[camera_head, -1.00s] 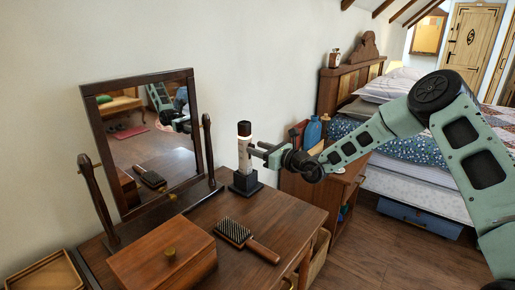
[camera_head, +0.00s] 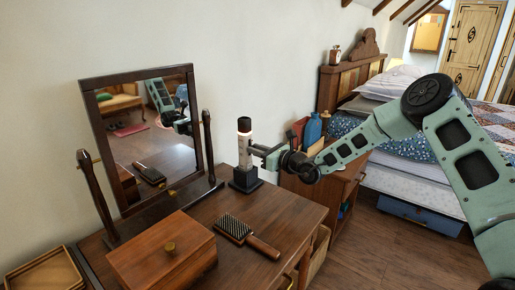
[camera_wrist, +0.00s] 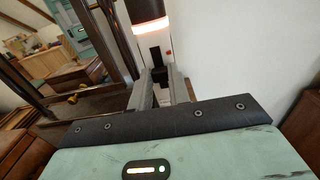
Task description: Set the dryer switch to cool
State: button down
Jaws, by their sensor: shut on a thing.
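The dryer (camera_head: 245,153) is an upright pale cylinder with a dark top and a glowing ring, standing in a dark square base (camera_head: 246,185) on the dressing table. In the wrist view the dryer body (camera_wrist: 149,40) shows a black slot with a small dark switch (camera_wrist: 157,73) low in it. A red mark lies to the right of the slot. My gripper (camera_head: 258,151) reaches the dryer from the right. In the wrist view its two fingers (camera_wrist: 160,88) are shut on the switch, which they partly hide.
A tilting mirror (camera_head: 150,130) stands behind, left of the dryer. A wooden box (camera_head: 160,258) and a hairbrush (camera_head: 233,228) lie on the dressing table (camera_head: 285,212). A nightstand (camera_head: 338,190) with a blue bottle (camera_head: 313,129) and the bed are to the right.

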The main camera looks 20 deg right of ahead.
jog(key=c, duration=1.3)
grip_release()
jog(key=shift+r, duration=0.1)
jog(key=b+v, duration=0.1)
jog(key=v, duration=1.6)
jog(key=shift+s+d, duration=0.15)
